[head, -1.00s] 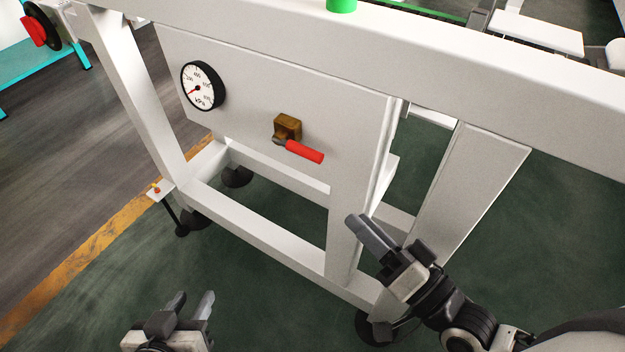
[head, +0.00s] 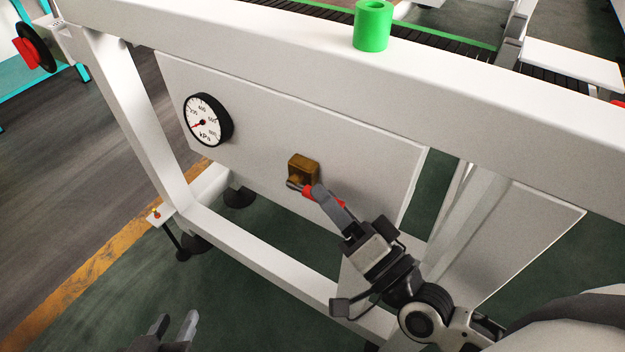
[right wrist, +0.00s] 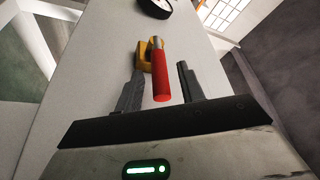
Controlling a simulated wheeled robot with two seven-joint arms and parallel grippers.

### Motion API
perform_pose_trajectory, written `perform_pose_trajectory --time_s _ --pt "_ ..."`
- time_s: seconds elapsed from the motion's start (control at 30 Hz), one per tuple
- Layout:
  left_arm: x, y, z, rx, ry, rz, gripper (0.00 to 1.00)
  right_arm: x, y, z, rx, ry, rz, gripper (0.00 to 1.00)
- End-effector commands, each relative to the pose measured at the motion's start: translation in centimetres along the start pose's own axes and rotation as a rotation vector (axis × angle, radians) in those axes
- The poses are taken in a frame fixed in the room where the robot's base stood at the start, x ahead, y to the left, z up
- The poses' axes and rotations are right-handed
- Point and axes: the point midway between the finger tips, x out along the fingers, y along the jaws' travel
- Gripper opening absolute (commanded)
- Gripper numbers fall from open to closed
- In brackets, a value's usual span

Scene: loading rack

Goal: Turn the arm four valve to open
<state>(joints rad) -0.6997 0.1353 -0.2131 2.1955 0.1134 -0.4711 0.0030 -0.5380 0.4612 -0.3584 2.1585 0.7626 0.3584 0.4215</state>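The valve is a brass body (head: 302,169) with a red lever handle (head: 308,192), mounted on the white panel (head: 375,165). The handle points right and slightly down in the head view. My right gripper (head: 323,196) is at the handle and partly covers it. In the right wrist view the red handle (right wrist: 160,78) lies between the two fingers of my right gripper (right wrist: 158,92), with a gap on each side, and the brass body (right wrist: 145,54) is beyond. The right gripper is open. My left gripper (head: 175,328) is open and empty at the bottom of the head view.
A round kPa gauge (head: 208,119) sits on the panel left of the valve. A white frame beam (head: 300,55) runs above, with a green cylinder (head: 373,27) on it. A red knob (head: 27,52) is at the far left. The floor below is clear around my left gripper.

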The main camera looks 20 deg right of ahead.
Motion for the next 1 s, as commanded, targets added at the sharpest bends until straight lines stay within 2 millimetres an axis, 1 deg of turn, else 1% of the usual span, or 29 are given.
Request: perform_pose_trajectory --time_s 0.13,0.4,0.43,0.47,0.5,0.57,0.77,1.0 --pt "0.0 -0.1 -0.1 0.001 0.001 -0.002 0.36 0.3 -0.1 -0.1 -0.001 0.005 0.004 0.39" --pt "0.1 -0.1 -0.1 0.001 0.000 -0.004 0.36 0.3 -0.1 -0.1 -0.002 0.005 0.004 0.39" --pt "0.1 -0.1 -0.1 0.001 0.000 -0.004 0.36 0.3 -0.1 -0.1 -0.002 0.005 0.004 0.36" --pt "0.1 -0.1 -0.1 0.001 0.000 -0.004 0.36 0.3 -0.1 -0.1 -0.002 0.005 0.004 0.28" --pt "0.1 -0.1 -0.1 0.001 0.000 -0.004 0.36 0.3 -0.1 -0.1 -0.002 0.005 0.004 0.16" --pt "0.1 -0.1 -0.1 0.001 0.000 -0.004 0.36 0.3 -0.1 -0.1 -0.002 0.005 0.004 0.00" --pt "0.1 -0.1 -0.2 0.001 0.000 -0.004 0.36 0.4 -0.2 -0.1 -0.002 0.003 0.006 0.00" --pt "-1.1 0.0 -1.7 0.023 -0.017 -0.018 0.36 0.6 -1.0 -0.6 -0.019 -0.024 0.045 0.00"
